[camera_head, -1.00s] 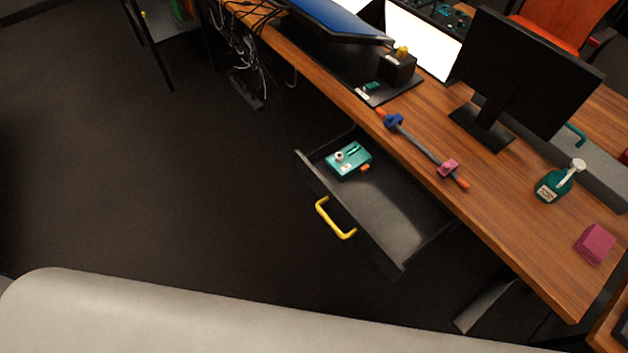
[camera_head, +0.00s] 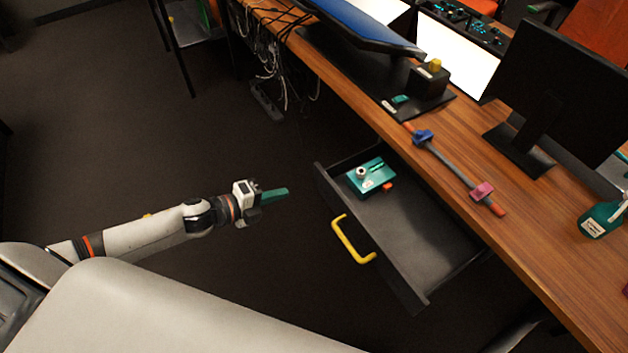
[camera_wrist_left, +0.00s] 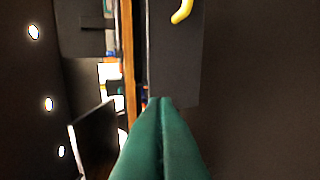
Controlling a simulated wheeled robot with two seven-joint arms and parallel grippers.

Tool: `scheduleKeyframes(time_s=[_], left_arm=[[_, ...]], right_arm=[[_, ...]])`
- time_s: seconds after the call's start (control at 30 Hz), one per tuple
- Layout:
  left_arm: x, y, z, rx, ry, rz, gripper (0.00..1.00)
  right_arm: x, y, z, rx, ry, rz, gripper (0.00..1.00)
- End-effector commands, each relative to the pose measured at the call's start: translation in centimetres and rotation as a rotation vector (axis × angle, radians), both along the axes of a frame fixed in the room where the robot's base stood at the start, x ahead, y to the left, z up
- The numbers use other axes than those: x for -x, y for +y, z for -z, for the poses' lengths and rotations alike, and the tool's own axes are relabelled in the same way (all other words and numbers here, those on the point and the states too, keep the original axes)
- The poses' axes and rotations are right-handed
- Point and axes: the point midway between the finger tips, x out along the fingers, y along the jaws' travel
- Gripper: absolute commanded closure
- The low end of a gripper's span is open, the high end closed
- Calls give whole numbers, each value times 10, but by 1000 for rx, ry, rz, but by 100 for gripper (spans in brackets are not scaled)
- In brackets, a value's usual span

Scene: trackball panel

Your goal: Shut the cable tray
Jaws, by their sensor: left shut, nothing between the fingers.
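The cable tray (camera_head: 425,285) is a dark drawer under the wooden desk, pulled well out. Its yellow handle (camera_head: 350,240) is on the front panel, and the handle also shows at the top of the left wrist view (camera_wrist_left: 182,11). A teal box (camera_head: 371,177) with a round knob lies inside the tray near its left end. My left gripper (camera_head: 286,192) is shut and empty, left of the tray front and apart from it. Its green fingers (camera_wrist_left: 160,140) lie together in the left wrist view, pointing toward the dark front panel (camera_wrist_left: 175,55). My right gripper is not in view.
The desk (camera_head: 470,155) carries a clamp bar (camera_head: 447,165), a black monitor (camera_head: 555,85), a black box with a yellow button (camera_head: 430,78) and a green spray bottle (camera_head: 601,219). Loose cables (camera_head: 268,60) hang at its left end. The floor before the tray is clear.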

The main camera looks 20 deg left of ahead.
Motion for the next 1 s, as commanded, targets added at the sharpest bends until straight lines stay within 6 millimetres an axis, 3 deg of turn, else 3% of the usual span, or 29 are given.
scheduleKeyframes(time_s=[0.3,0.5,1.0], left_arm=[[-50,-38,18,1,-3,-2,100],[-72,-56,19,0,0,-2,100],[-80,-62,20,1,2,-3,100]], right_arm=[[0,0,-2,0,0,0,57],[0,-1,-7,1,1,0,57],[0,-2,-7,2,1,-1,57]])
